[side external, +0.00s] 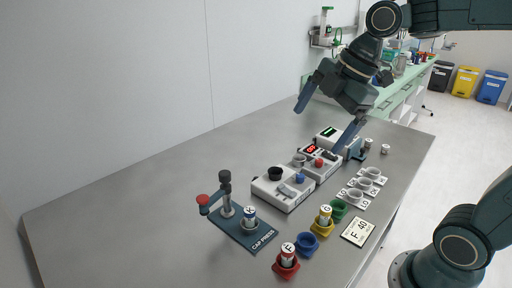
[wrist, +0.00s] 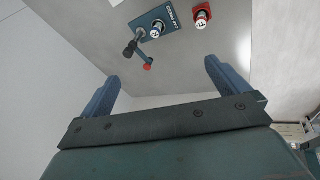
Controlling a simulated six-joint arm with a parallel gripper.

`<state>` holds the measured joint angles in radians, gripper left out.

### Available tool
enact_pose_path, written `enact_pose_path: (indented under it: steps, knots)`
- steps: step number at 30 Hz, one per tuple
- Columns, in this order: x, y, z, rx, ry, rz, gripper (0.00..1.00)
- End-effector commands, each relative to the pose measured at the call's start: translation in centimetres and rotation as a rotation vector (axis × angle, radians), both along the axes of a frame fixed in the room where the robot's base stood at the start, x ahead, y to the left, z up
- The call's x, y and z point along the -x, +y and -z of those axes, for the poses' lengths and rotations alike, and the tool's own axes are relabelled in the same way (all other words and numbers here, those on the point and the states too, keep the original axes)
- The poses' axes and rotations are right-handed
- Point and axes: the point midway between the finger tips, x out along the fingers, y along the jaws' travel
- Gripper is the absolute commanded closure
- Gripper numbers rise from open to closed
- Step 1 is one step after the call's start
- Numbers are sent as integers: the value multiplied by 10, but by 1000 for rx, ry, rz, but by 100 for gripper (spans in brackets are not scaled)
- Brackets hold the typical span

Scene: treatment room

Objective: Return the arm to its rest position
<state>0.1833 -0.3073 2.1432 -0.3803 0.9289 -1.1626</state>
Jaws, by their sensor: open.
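My gripper (side external: 328,120) is in the upper right of the side external view, above the back part of the grey table (side external: 130,205). Its two blue fingers are spread wide with nothing between them. In the wrist view the open fingers (wrist: 163,88) point over the table. The gripper appears raised clear of the devices, though one finger overlaps them in the side external view. My arm reaches in from the upper right, and its dark base part shows at lower right.
A cap press (side external: 240,229) holds a vial. A red cup (side external: 286,264) and a yellow cup (side external: 322,222) hold vials; a blue cup (side external: 308,243) looks empty. White devices (side external: 284,190), white cups (side external: 364,185) and an "F 40" card (side external: 359,231) stand nearby. The table's left side is clear.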

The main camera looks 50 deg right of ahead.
Motion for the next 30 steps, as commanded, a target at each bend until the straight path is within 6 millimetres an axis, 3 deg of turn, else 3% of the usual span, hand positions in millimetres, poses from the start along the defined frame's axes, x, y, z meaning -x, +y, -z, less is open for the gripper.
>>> enact_pose_path:
  steps: [21, 30]
  knots:
    - [101, -8, 28, -340, 9, 1044, 0]
    - [116, -13, 37, -418, 4, 1228, 0]
